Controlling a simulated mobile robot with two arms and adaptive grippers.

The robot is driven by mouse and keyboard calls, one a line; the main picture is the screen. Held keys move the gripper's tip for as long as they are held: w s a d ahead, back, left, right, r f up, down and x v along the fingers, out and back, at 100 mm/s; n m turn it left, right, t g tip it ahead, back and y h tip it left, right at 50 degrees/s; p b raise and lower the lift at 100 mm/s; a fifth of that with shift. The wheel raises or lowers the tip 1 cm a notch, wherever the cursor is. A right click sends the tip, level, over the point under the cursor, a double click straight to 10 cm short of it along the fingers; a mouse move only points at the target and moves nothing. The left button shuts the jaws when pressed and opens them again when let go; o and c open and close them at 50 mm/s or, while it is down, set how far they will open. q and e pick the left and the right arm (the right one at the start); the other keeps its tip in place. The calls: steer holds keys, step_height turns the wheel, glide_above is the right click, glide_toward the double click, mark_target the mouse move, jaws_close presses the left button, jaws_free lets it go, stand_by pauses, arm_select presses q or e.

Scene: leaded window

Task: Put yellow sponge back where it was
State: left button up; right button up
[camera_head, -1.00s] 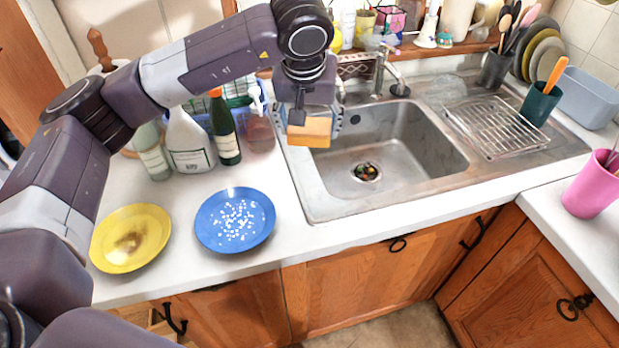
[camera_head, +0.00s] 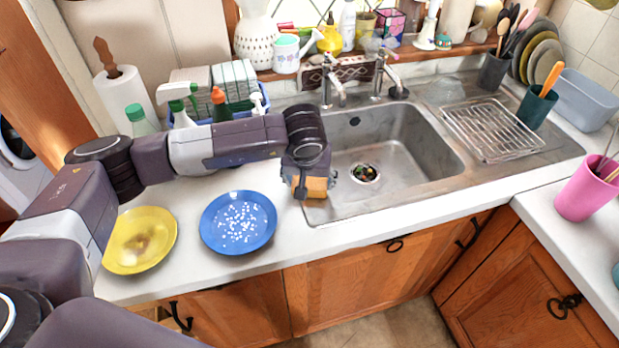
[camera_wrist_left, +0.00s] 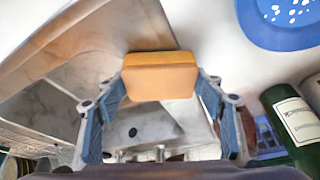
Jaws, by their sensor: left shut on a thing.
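The yellow sponge (camera_head: 314,187) is an orange-yellow block held in my left gripper (camera_head: 311,184), over the left front edge of the sink (camera_head: 395,190). In the left wrist view the sponge (camera_wrist_left: 160,75) sits between the two blue-padded fingers of the gripper (camera_wrist_left: 161,90), with the sink behind it. The blue plate (camera_head: 262,215) with white bits lies on the counter to the left of the sponge. The yellow plate (camera_head: 165,250) with a brown stain lies farther left. My right gripper does not show.
Bottles, including an orange-capped one (camera_head: 220,105), stand behind my left arm. Taps (camera_head: 333,85) rise at the sink's back. A wire rack (camera_head: 497,130) lies on the drainer, with a dark green cup (camera_head: 537,106) beside it. The counter strip before the sink (camera_head: 400,212) is clear.

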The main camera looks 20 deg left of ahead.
arm_select(q)
steer(key=shift+f, duration=0.15)
steer(key=o, duration=1)
steer(key=shift+r, duration=0.45)
steer(key=b+v, duration=0.3)
steer(key=v, duration=0.8)
steer(key=shift+s+r+b, duration=0.2)
steer(key=shift+s+b, duration=0.05)
steer(key=shift+b, duration=0.15)
